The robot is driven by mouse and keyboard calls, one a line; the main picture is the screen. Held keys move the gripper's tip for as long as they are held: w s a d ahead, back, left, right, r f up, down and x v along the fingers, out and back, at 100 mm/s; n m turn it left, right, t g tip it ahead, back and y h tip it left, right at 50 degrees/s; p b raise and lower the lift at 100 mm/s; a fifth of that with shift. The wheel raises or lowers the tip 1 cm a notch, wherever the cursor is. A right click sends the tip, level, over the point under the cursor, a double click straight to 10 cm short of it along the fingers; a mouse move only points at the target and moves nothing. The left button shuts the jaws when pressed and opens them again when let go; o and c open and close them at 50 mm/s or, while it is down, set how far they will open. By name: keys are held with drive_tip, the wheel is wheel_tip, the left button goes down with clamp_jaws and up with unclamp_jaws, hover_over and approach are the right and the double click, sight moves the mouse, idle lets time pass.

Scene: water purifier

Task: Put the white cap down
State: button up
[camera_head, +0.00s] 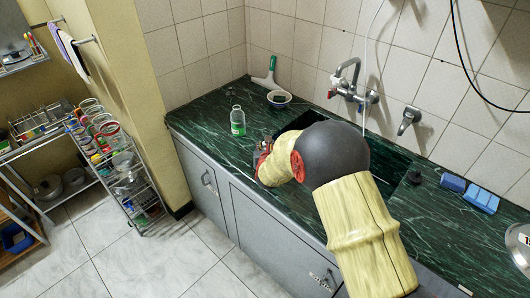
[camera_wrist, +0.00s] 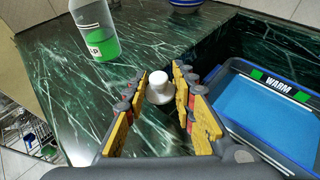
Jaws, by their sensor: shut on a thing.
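In the wrist view the white cap (camera_wrist: 159,90) sits between the fingertips of my gripper (camera_wrist: 161,80). My gripper is shut on it, with a finger pad on each side. The cap is over the dark green marble counter; whether it touches the surface I cannot tell. In the head view my gripper (camera_head: 262,157) is low over the counter, partly hidden behind my arm, and the cap cannot be made out.
The green marble counter (camera_head: 203,125) has free room left of my gripper. A blue basin marked WARM (camera_wrist: 265,110) is to the right. A bowl (camera_head: 279,98) stands near the back wall. Blue sponges (camera_head: 482,197) lie far right. A tap (camera_head: 348,80) is on the wall.

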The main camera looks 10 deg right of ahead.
wheel_tip(320, 180, down, 2)
drive_tip(key=shift+f+b, duration=0.1)
drive_tip(key=shift+b, duration=0.2)
drive_tip(key=shift+s, duration=0.1)
drive_tip(key=shift+f, duration=0.15)
drive_tip(key=o, duration=0.7)
drive_tip(key=shift+o, duration=0.2)
